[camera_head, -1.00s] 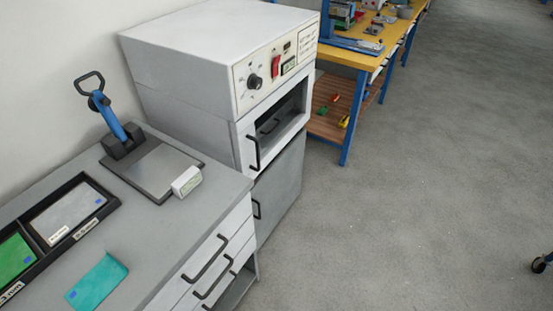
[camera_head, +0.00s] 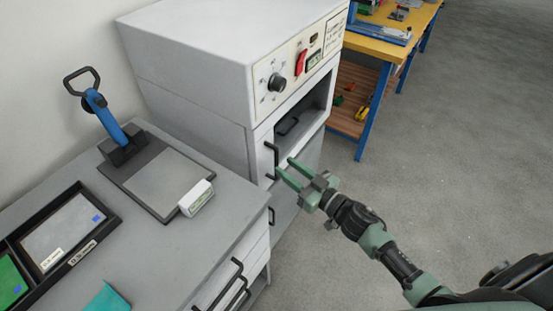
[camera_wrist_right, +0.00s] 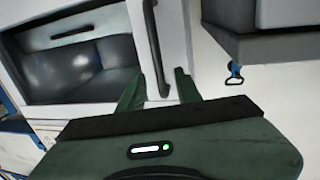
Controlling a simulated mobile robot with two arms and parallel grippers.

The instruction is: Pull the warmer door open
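The warmer (camera_head: 190,62) is a pale grey cabinet with a knob and a red switch on its front panel. Its white-framed door (camera_head: 262,136) looks closed, with a dark window. A black upright handle (camera_head: 271,160) sits on the door's left side. My right gripper (camera_head: 284,167) is green, with its two fingers apart and pointing at the handle. In the right wrist view the handle (camera_wrist_right: 153,45) shows between the open fingertips (camera_wrist_right: 158,73). I cannot tell whether they touch it. My left gripper is out of view.
A grey bench (camera_head: 225,222) with drawer handles stands left of the warmer. It holds a blue-levered press (camera_head: 112,120), a small white block (camera_head: 196,198) and a black tray (camera_head: 103,232). A yellow-topped table (camera_head: 392,48) stands behind. The floor on the right is clear.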

